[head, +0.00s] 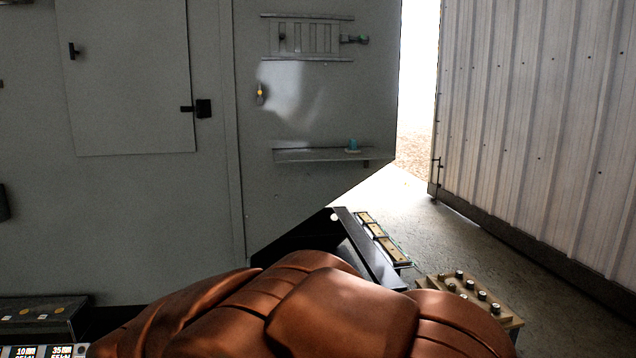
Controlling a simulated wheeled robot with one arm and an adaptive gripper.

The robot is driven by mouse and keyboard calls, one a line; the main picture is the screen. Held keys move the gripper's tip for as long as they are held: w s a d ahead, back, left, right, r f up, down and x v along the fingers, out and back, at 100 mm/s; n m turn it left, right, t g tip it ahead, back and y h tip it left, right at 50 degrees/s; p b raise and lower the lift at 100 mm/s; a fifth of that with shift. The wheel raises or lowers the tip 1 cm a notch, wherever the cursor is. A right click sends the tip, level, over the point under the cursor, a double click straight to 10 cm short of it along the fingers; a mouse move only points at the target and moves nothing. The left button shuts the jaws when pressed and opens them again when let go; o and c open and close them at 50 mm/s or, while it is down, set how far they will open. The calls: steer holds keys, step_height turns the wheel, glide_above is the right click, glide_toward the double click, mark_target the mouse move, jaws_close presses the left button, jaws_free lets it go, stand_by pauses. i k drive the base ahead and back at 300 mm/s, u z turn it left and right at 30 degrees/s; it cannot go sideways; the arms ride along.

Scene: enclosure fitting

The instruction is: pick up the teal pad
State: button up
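A small teal thing (352,145), which looks like the teal pad, sits on a narrow grey shelf (300,156) on the tall grey panel. It is near the right end of the shelf and too small to make out its exact shape. A dark greenish piece (358,39) sticks out at the right end of a slotted rack (308,38) higher on the same panel. I do not see my gripper in the head view.
A large copper-brown padded shape (345,310) fills the lower foreground. A wooden block with several dark-topped pegs (466,290) and a dark rail with pale blocks (381,237) stand at the lower right. A corrugated wall (540,110) bounds the right; floor shows before it.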

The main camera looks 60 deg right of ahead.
mark_target(352, 143)
steer(key=z, duration=1.5)
steer(key=i, duration=0.6)
steer(key=u, duration=0.8)
steer(key=i, duration=0.7)
steer(key=z, duration=0.2)
